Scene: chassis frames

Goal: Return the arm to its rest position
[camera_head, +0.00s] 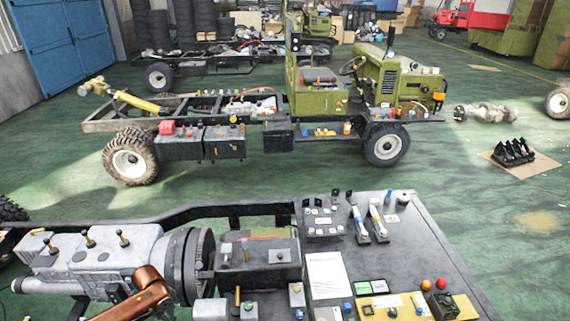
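Neither of my grippers shows clearly in the head view. A copper-brown jointed piece (148,294) enters at the bottom edge, left of the middle, in front of the grey gearbox-like unit (100,255). I cannot tell whether it is a link of my arm or part of the machine. No gripper fingers are visible, and nothing is seen held.
Close in front is a dark bench panel (425,245) with switches, a white sheet (327,275) and a yellow control panel (400,308). Beyond stands an olive truck chassis (240,130) on green floor. Black parts lie on cardboard (535,168) at right.

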